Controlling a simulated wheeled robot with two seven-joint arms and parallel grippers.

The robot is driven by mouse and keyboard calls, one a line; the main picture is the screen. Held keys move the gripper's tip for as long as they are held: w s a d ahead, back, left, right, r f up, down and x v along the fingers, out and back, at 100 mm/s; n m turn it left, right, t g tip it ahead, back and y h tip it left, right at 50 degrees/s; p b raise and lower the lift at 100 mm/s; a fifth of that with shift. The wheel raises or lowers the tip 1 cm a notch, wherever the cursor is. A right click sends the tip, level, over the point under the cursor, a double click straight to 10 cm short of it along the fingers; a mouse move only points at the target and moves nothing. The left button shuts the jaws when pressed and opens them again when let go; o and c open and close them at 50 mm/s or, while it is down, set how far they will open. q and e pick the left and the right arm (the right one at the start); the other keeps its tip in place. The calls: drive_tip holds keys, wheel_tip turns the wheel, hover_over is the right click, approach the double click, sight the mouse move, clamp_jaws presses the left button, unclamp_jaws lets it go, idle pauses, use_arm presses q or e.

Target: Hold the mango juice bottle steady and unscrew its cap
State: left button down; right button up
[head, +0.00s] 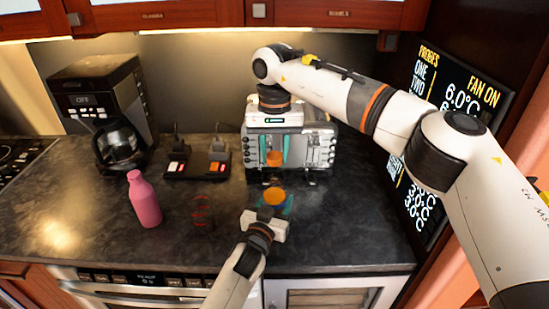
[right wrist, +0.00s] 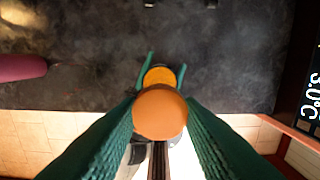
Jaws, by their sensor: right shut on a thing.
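My right gripper (head: 274,152) reaches down at the back and is shut on an orange cap (head: 275,159). In the right wrist view the cap (right wrist: 160,112) sits between both teal fingers. The orange mango juice bottle (head: 274,196) is nearer the counter's front, between the teal fingers of my left gripper (head: 273,204), which look closed on it. In the right wrist view the bottle (right wrist: 159,76) lies beyond the cap. In the head view a gap shows between cap and bottle. The bottle's lower part is hidden.
A pink bottle (head: 144,200) stands upright at left, with a dark see-through glass (head: 203,214) nearer the left gripper. Behind are a coffee maker (head: 107,95), a dark tray with two devices (head: 197,165) and a silver toaster-like appliance (head: 318,147). A display panel (head: 460,90) is at right.

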use_arm(q)
drive_tip(key=shift+c, duration=2.4)
unclamp_jaws()
